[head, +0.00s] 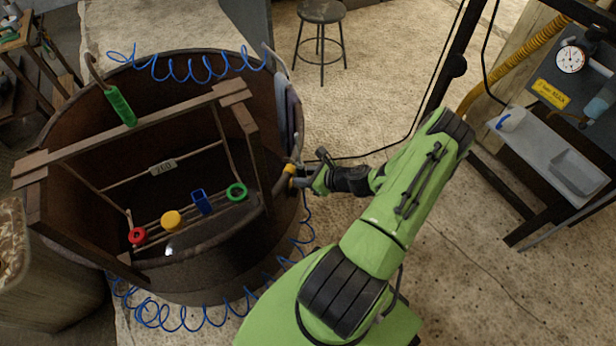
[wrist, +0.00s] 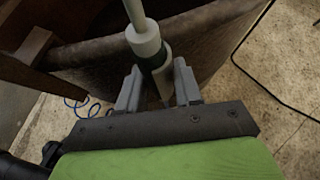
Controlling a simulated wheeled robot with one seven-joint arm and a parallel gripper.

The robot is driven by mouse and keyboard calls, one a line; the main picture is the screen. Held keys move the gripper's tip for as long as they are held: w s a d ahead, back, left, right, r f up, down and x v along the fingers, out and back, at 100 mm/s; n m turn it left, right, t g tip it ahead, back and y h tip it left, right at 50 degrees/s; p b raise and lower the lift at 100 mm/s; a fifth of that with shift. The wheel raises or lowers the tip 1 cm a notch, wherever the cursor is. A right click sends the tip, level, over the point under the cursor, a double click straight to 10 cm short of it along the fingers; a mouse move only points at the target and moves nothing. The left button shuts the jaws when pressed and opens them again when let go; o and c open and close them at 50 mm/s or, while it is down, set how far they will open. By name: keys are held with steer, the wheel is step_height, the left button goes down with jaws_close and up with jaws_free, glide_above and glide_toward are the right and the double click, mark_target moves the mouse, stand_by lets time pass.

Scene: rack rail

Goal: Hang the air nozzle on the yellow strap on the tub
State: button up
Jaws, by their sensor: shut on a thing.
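My gripper (wrist: 158,88) is shut on a pale grey, rod-like thing with a wide collar and a dark band, which I take for the air nozzle (wrist: 146,40). In the head view my gripper (head: 300,178) is at the right rim of the brown tub (head: 225,278); the nozzle is hard to make out there. A yellow round piece (head: 172,219), perhaps the yellow strap, is on the rail in the tub, between a red and a blue piece. A small yellow patch (head: 289,170) also shows beside my gripper; I cannot tell what it belongs to.
A wooden frame (head: 165,125) spans the tub, with a green-handled hook (head: 121,106) on it. Red (head: 138,236), blue (head: 201,202) and green (head: 237,192) pieces line the rail. Blue coiled hose (head: 185,65) surrounds the tub. A grey cloth (head: 287,105) hangs over the rim.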

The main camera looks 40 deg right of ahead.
stand_by(0.3)
steer(key=shift+f+b, duration=0.95)
steer(key=shift+f, duration=0.35)
steer(key=shift+f+b, duration=0.5)
steer(key=shift+f, duration=0.25)
steer(key=o, duration=0.9)
steer(key=p+v, duration=0.5)
steer(key=v, duration=1)
steer(key=shift+s+r, duration=0.2)
steer(key=shift+r, duration=0.15)
